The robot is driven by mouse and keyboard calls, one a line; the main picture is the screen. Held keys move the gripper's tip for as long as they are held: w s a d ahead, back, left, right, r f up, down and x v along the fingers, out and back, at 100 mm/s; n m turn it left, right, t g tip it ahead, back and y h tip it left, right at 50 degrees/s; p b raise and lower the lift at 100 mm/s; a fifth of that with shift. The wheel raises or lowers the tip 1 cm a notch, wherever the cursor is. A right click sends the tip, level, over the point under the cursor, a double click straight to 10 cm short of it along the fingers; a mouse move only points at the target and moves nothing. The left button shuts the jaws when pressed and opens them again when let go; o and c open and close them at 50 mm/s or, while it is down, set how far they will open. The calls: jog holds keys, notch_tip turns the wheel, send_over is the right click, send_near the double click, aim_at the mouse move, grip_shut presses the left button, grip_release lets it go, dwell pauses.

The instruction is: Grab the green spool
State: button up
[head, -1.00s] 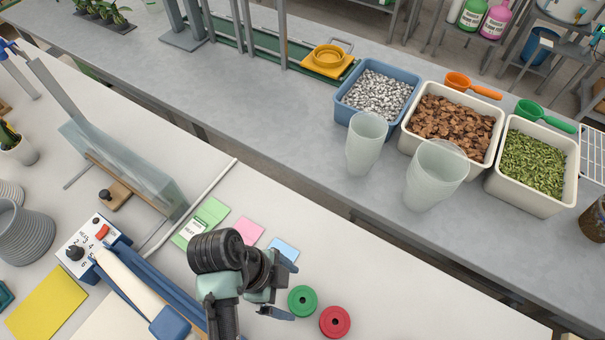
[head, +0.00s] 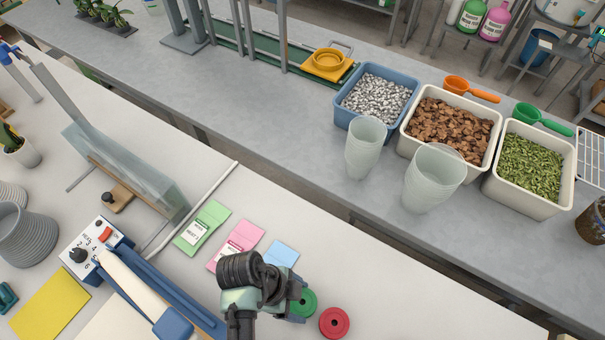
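The green spool (head: 306,303) lies on the white table in the lower middle of the head view, just left of a red spool (head: 334,323). My gripper (head: 296,302) is over the left side of the green spool and hides part of it. From this angle I cannot see both fingertips, nor whether they touch the spool or how far apart they are.
Green (head: 203,228), pink (head: 236,245) and blue (head: 281,254) packets lie behind my gripper. Clear cups (head: 366,148) and filled tubs (head: 452,128) stand on the far grey bench. The white table right of the red spool is clear.

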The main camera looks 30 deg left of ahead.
jog(key=c, duration=0.7)
jog(key=shift+r, duration=0.1)
